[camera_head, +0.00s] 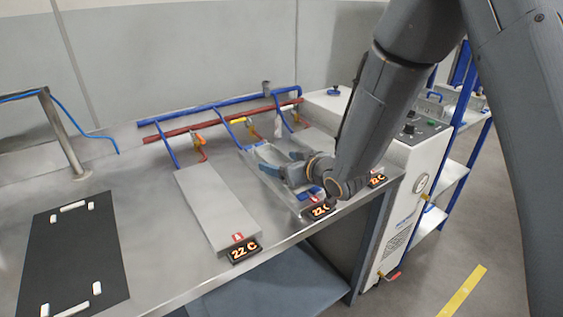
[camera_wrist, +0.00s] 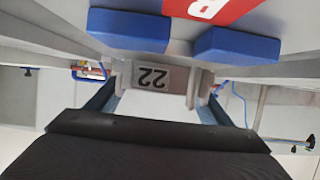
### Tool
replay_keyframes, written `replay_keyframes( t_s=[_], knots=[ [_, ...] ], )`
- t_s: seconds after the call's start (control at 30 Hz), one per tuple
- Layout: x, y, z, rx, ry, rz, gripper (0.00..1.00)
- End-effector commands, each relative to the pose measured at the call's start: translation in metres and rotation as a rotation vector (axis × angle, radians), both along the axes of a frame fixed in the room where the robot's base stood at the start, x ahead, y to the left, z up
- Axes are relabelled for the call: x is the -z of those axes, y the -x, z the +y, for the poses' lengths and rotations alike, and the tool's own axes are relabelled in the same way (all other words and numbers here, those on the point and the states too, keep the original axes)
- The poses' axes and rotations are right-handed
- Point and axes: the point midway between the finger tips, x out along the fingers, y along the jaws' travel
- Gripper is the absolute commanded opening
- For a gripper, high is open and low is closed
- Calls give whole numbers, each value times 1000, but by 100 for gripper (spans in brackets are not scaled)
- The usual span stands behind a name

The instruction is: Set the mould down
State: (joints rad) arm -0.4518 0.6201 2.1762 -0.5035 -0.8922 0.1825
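The mould (camera_head: 262,156) is a pale grey piece with blue parts, over the middle plate of the metal bench in the head view. In the wrist view its grey block marked 22 (camera_wrist: 152,77) sits between my finger pads, with no clear gap at either side. My gripper (camera_head: 287,164) reaches down over the mould and looks shut on this block; in the wrist view the fingers (camera_wrist: 160,84) flank it. Two blue blocks (camera_wrist: 238,45) and a red label (camera_wrist: 208,10) show beyond it. My wrist hides part of the mould, and I cannot tell whether its underside touches the plate.
A bare grey plate (camera_head: 212,205) with a 22 C display (camera_head: 244,251) lies to the left. A black mat (camera_head: 75,255) with white pegs is further left. Blue and red pipes (camera_head: 220,118) run behind the plates. A white machine (camera_head: 400,205) stands at the right.

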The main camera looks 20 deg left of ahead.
Motion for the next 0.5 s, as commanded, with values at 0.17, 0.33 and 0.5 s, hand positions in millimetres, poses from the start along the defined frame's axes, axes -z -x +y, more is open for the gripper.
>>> replay_keyframes(
  t_s=[0.17,0.33,0.5],
  knots=[
    [0,0,0,0,0,0,73],
    [-4,0,0,0,-1,-1,73],
    [-11,12,-17,3,-1,-1,73]
  ],
)
